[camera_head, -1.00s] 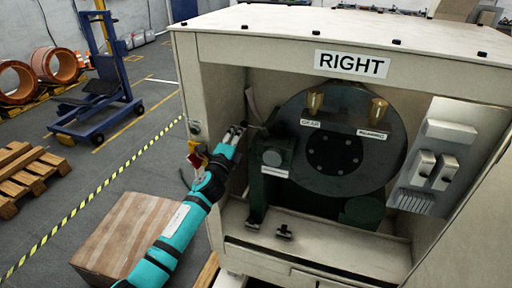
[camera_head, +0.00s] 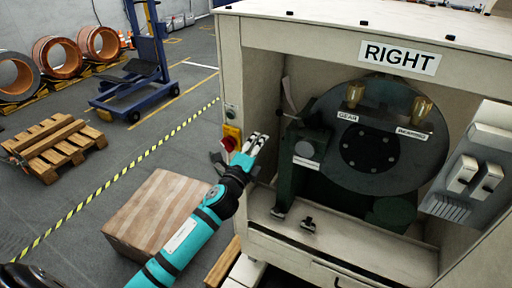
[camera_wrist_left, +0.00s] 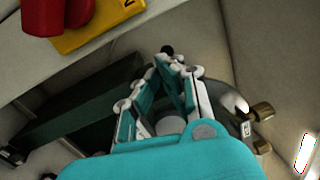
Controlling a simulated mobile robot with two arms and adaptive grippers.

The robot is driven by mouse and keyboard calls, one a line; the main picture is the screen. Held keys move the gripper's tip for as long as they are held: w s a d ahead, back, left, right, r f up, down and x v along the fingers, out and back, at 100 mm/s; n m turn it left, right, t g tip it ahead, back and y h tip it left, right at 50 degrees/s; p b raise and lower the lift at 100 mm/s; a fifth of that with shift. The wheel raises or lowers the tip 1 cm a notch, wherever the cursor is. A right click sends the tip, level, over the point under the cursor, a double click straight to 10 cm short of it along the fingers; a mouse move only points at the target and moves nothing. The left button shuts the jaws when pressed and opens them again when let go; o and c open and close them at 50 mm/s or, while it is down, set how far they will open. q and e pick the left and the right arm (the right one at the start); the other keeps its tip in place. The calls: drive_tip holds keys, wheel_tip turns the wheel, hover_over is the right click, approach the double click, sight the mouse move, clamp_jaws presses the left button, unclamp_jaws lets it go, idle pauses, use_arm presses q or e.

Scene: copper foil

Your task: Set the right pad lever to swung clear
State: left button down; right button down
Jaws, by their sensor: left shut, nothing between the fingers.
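The cabinet marked RIGHT (camera_head: 400,57) has an open bay with a green pad housing (camera_head: 306,150) at its left side. A thin dark lever (camera_head: 291,118) seems to stick out at the housing's upper left; its exact position is hard to tell. My left gripper (camera_head: 258,137) is shut and empty at the bay's left front edge, left of the housing and apart from it in the head view. In the left wrist view its fingers (camera_wrist_left: 172,60) meet near a small dark round knob (camera_wrist_left: 167,49); I cannot tell whether they touch. My right gripper is not in view.
A red knob on a yellow plate (camera_head: 232,131) sits on the cabinet's left post, close beside my left gripper. A large dark disc (camera_head: 375,140) with two brass cups fills the bay.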

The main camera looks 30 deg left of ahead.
use_arm(q)
drive_tip(key=shift+s+f, duration=0.15)
drive_tip(key=shift+s, duration=1.1)
drive_tip(key=shift+f, duration=0.1)
